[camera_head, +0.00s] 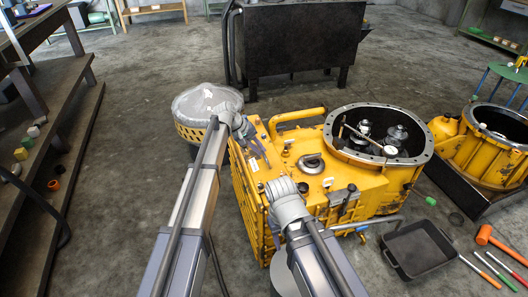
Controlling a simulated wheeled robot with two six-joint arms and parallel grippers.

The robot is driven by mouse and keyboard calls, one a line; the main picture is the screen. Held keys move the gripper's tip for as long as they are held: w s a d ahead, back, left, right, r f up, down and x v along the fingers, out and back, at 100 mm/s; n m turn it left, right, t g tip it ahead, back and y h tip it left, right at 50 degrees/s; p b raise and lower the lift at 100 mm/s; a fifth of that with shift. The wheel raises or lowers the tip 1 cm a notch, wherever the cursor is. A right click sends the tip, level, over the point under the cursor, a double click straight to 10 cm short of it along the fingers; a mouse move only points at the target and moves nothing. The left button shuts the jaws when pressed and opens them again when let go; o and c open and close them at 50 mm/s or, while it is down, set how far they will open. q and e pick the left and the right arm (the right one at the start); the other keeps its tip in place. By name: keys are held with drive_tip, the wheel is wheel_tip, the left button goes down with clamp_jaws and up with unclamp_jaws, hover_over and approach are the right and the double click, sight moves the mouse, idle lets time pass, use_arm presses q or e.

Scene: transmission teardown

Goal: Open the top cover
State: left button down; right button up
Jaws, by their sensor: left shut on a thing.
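The yellow transmission housing (262,208) stands on the floor in the middle. Its yellow top (318,195) carries a grey ring-like fitting and dark fittings; I take this top plate as the top cover, though its seam is hard to make out. My left gripper (262,156) reaches down to the upper left edge of this top and is shut at it; the fingers are small, so the exact spot held is unclear. The cover looks seated. My right arm's wrist (285,205) is over the housing's front left part; its fingers are hidden or too small to tell.
An open round flange (420,148) with gears inside is at the housing's right. A plastic-wrapped round part (205,103) stands at the left. A black tray (420,249), an orange mallet (497,240) and screwdrivers lie front right. A dark bin (298,40) stands behind, with bare floor between.

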use_arm(q)
drive_tip(key=shift+s+a+f+h+b, duration=0.1)
drive_tip(key=shift+s+a+h+b, duration=0.25)
drive_tip(key=shift+a+h, duration=0.25)
drive_tip(key=s+a+f+t+h+b, duration=0.1)
drive_tip(key=a+h+b, duration=0.6)
drive_tip(key=b, duration=0.8)
drive_tip(key=shift+s+a+t+h, duration=0.4)
drive_tip(key=shift+s+a+t, duration=0.6)
drive_tip(key=shift+a, duration=0.35)
drive_tip(key=shift+s+f, duration=0.1)
drive_tip(key=c, duration=1.2)
unclamp_jaws()
drive_tip(key=shift+d+f, duration=0.1)
drive_tip(key=o, duration=0.3)
